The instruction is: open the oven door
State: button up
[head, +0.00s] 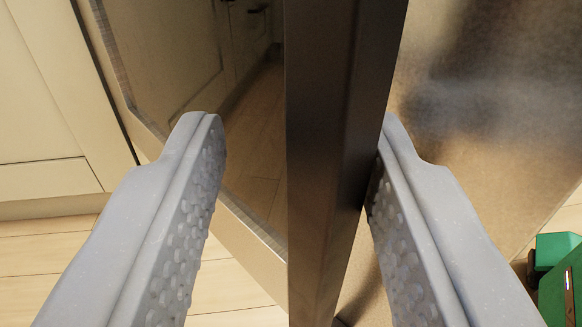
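A dark metal upright (325,150), which looks like the edge or handle of the oven door, runs from top to bottom between the fingers of my gripper (295,120). My gripper is open, with one grey studded finger on each side of the upright. A clear gap shows between the left finger and the upright. The right finger lies close along its right side; I cannot tell if they touch. Left of the upright is a framed, glossy dark glass panel (255,120) that shows cabinets and floor. I cannot tell how far the door stands open.
Cream cabinet fronts (45,95) stand at the far left. Pale wooden floor (235,290) shows below the panel. A brownish, smeared surface (490,120) fills the right side, close behind the right finger.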

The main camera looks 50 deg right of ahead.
jog(key=shift+a, duration=0.1)
jog(key=shift+p+v, duration=0.8)
jog(key=shift+v, duration=2.9)
jog(key=shift+s, duration=0.1)
jog(key=shift+c, duration=0.2)
